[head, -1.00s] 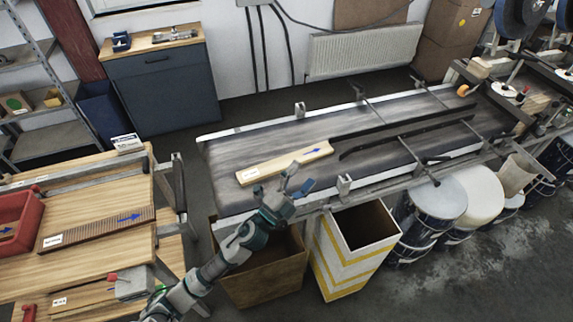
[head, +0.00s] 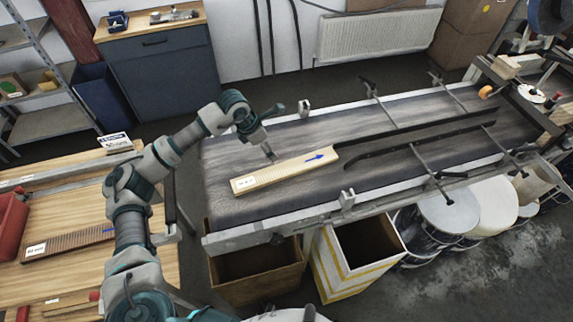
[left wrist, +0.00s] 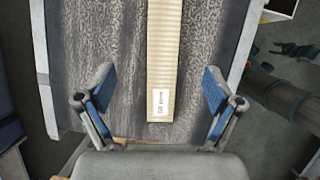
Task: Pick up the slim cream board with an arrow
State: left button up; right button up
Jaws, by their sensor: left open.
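The slim cream board (head: 285,170) lies flat on the grey conveyor belt (head: 350,185). It has a blue arrow near its right end and a white label at its left end. My left gripper (head: 272,130) is open and empty above the belt, by the far side of the board in the head view. In the left wrist view, the board (left wrist: 164,60) runs away from the camera, its labelled end between the spread fingers of the left gripper (left wrist: 155,95). I cannot tell the exact height over the board. My right gripper is not in view.
Dark guide rails (head: 420,140) and crossbars stand over the belt to the right of the board. A brown bin (head: 255,262) and a yellow-striped white bin (head: 335,275) stand below the front edge. A wooden workbench (head: 75,215) with a brown ribbed board (head: 65,244) is at left.

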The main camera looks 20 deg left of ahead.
aim_at(285, 168)
pick_arm(q)
jog(key=x, duration=0.6)
jog(key=shift+w+d+f+p, duration=0.1)
jog(key=shift+d+f+p, duration=0.2)
jog(key=shift+d+p, duration=0.1)
jog(key=x, duration=0.3)
jog(key=shift+w+a, duration=0.15)
jog(key=shift+f, duration=0.25)
jog(key=f, duration=0.2)
jog(key=f+p, duration=0.1)
jog(key=shift+d+f, duration=0.35)
jog(key=shift+d, duration=0.05)
jog(key=shift+w+d+f, duration=0.2)
jog(key=shift+w+f, duration=0.05)
jog(key=shift+f, duration=0.2)
jog(key=shift+d, duration=0.1)
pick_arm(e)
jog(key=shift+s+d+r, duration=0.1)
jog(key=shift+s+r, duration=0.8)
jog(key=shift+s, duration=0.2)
pick_arm(q)
jog(key=shift+s+r, duration=0.1)
jog(key=c, duration=1.7)
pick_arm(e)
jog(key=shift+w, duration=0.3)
